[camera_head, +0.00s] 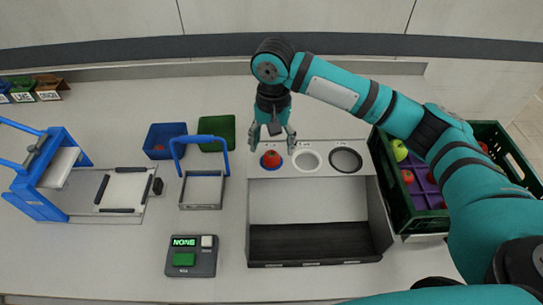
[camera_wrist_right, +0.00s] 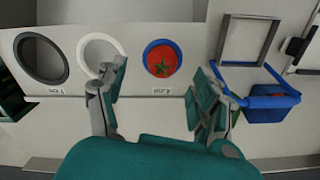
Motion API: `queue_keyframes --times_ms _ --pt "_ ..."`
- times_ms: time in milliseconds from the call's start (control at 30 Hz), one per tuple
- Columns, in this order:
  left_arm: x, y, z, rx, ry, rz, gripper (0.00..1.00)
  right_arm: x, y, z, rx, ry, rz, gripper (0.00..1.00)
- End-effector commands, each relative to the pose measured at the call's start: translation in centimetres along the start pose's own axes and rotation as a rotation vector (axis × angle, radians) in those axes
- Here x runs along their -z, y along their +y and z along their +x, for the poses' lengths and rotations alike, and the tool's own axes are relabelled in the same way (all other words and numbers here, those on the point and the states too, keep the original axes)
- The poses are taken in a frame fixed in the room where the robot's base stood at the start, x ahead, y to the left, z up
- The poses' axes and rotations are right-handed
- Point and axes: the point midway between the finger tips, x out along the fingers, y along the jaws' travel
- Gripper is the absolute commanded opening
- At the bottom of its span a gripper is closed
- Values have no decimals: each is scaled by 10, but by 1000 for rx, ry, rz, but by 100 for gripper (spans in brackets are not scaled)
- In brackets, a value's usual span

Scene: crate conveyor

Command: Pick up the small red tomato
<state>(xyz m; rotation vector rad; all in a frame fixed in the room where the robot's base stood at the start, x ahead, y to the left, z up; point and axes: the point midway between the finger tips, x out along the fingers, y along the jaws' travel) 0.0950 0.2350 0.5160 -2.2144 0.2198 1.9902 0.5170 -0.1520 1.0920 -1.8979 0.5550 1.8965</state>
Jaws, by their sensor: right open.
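A red tomato (camera_head: 271,160) sits in the blue-rimmed round opening of the grey sorting station. It also shows in the right wrist view (camera_wrist_right: 161,61) with a green leafy top. My right gripper (camera_head: 271,142) is above this opening, pointing down, with its fingers spread and nothing between them. In the right wrist view the gripper (camera_wrist_right: 160,85) has one finger on each side of the tomato in the picture, and it looks apart from it. Other red fruit (camera_head: 408,176) lies in the green crate (camera_head: 400,215) on the right. My left gripper is not in view.
A white-rimmed opening (camera_head: 307,160) and a dark-rimmed opening (camera_head: 345,160) are beside the tomato. A blue bin (camera_head: 155,131) with something red inside, a green bin (camera_head: 229,122) and a blue-handled frame (camera_head: 201,207) stand left. A box displaying "NONE" (camera_head: 191,256) is in front.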

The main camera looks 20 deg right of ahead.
Motion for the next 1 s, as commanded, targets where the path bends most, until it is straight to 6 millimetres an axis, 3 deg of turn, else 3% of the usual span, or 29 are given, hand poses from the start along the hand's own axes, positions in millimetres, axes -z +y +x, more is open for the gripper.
queue_keyframes --times_ms 133,300,567,1000 --pt "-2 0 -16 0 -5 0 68 0 -2 20 -6 -3 0 68" --pt "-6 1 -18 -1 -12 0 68 0 -2 40 -3 0 0 68" --pt "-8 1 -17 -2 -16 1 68 0 -2 44 -1 1 0 68" --pt "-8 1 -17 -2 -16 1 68 0 -2 43 -1 1 -1 11"
